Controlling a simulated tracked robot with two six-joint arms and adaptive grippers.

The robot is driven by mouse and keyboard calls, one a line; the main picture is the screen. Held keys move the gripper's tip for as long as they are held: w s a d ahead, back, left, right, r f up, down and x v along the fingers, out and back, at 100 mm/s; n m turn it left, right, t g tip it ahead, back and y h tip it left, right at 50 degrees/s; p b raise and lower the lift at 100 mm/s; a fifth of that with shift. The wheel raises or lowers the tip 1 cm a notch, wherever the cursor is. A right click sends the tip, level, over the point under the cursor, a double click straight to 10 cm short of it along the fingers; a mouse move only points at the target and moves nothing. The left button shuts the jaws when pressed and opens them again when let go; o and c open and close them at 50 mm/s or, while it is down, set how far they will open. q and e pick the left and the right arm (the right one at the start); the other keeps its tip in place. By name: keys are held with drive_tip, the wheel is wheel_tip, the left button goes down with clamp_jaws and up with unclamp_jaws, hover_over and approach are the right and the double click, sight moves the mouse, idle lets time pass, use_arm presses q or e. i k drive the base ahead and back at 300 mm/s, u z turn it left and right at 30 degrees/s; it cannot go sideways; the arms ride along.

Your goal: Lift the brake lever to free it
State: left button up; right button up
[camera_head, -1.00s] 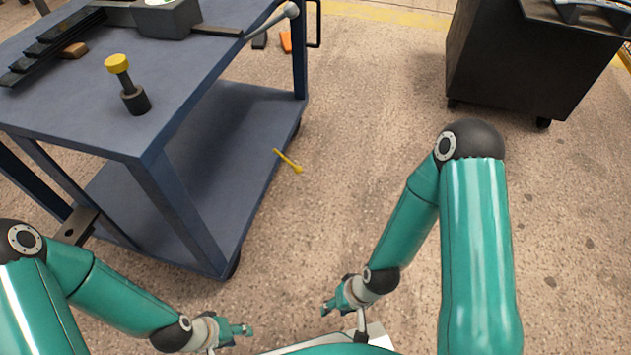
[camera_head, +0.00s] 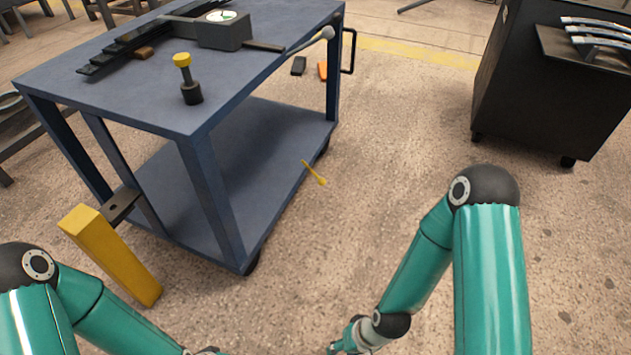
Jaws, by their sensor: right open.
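A blue cart (camera_head: 165,115) stands at the left. A small yellow lever (camera_head: 314,172) sticks out low by the right edge of its lower shelf, sloping down to the right; it looks like the brake lever. A grey rod with a ball end (camera_head: 326,33) projects from the far right of the cart top. My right gripper (camera_head: 340,347) is open and empty at the bottom edge, partly cut off, well below and apart from the yellow lever. My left gripper (camera_head: 208,351) barely shows at the bottom edge; its fingers are hidden.
The cart top holds a yellow-capped plunger (camera_head: 184,75), a dark box with a dial (camera_head: 222,30) and black rails (camera_head: 125,48). A yellow post (camera_head: 110,255) stands at the lower left. A black cabinet (camera_head: 540,95) stands at the right. The floor between is clear.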

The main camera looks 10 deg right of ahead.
sight(321, 181)
drive_tip(key=i, duration=0.9)
drive_tip(key=z, duration=0.05)
